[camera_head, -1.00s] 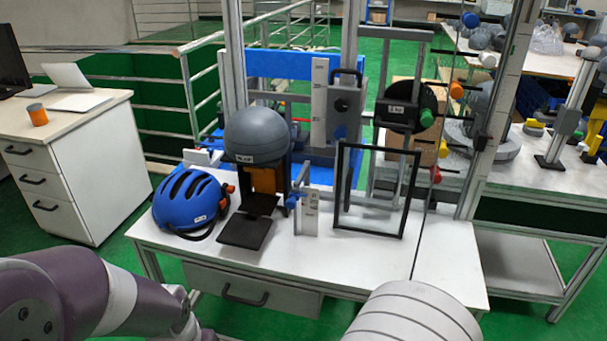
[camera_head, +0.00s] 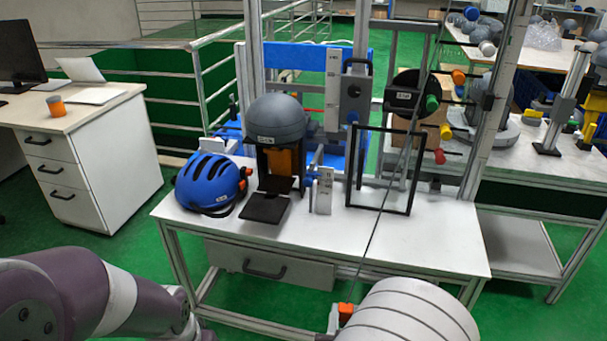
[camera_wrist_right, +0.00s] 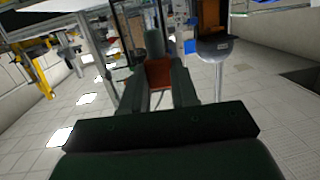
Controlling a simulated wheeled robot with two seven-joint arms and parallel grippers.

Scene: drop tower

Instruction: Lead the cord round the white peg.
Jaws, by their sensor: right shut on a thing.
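The white peg (camera_head: 487,47) sticks out from the frame post at the upper right in the head view. The cord (camera_head: 381,213) is a thin dark line slanting from the top right, past the front of the table, to my right gripper. My right gripper (camera_head: 340,316), mostly hidden behind my arm at the bottom, is shut on the cord's orange end piece (camera_head: 346,310). The wrist view shows the orange piece (camera_wrist_right: 159,74) between the fingers. The cord passes left of the white peg, apart from it in the picture. My left gripper is out of view; only my left arm shows.
Blue (camera_head: 471,13), orange (camera_head: 458,78), green (camera_head: 432,103) and red (camera_head: 439,156) pegs stick out nearby. A black frame (camera_head: 406,178), grey dome (camera_head: 276,120) and blue helmet (camera_head: 207,184) are on the white table (camera_head: 330,240). Green floor is open at the left.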

